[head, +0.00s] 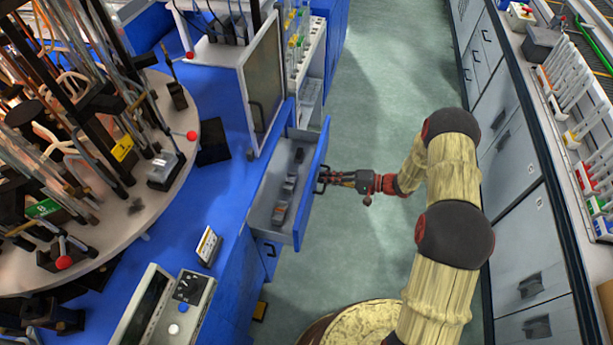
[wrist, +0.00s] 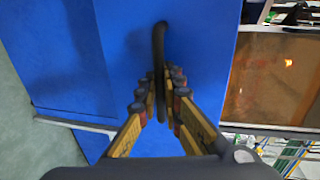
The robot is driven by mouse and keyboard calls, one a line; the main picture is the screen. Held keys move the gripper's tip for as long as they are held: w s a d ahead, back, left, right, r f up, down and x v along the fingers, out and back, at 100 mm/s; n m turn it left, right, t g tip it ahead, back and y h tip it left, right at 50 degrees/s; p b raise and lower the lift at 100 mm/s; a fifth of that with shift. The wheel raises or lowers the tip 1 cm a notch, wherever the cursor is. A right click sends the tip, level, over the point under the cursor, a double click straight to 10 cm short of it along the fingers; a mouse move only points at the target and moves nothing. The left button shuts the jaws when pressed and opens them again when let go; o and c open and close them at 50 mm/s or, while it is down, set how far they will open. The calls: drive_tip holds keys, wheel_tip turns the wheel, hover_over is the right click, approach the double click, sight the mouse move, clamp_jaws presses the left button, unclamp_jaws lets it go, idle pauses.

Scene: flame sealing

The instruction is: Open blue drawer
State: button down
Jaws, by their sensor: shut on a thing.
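The blue drawer (head: 314,180) stands pulled out from the blue bench, and its grey inside with several small dark items (head: 288,184) shows in the head view. Its blue front fills much of the wrist view (wrist: 200,45). A dark bar handle (wrist: 159,50) is on that front. My gripper (head: 325,181) is at the handle from the right side of the drawer in the head view. In the wrist view its two fingers (wrist: 160,95) are closed around the handle, with the bar between them.
A white cabinet (head: 262,85) stands on the bench above the drawer. A round table (head: 150,215) with many rods is at the left. Grey cabinets (head: 512,160) line the right side. The green floor (head: 385,70) between them is clear.

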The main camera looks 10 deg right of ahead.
drive_tip(key=f+v, duration=0.1)
drive_tip(key=v, duration=0.7)
drive_tip(key=shift+d+f+b, duration=0.35)
drive_tip(key=shift+f+b, duration=0.05)
drive_tip(key=shift+s, duration=0.15)
drive_tip(key=c, duration=2.3)
unclamp_jaws()
drive_tip(key=v, duration=1.2)
